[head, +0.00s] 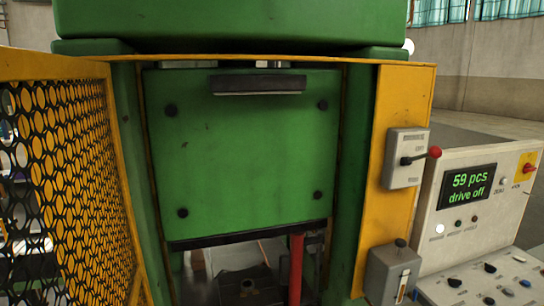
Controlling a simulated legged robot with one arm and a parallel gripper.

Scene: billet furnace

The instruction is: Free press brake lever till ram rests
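A green press ram (245,150) with dark bolts and a dark bar across its top hangs in the press frame. An open gap shows below its dark lower edge. A red upright bar (296,270) stands in that gap, its top close to the ram's edge; I cannot tell if they touch. A grey box (404,172) on the yellow panel carries a lever with a red ball end (434,152), pointing right. A lower grey box (392,272) has a dark knob on top and a small slotted handle. Labels are too small to read which is the brake lever. My gripper is not in view.
A yellow mesh guard (72,180) stands at the left. Dark tooling (248,287) lies below the ram. Open floor shows behind at right.

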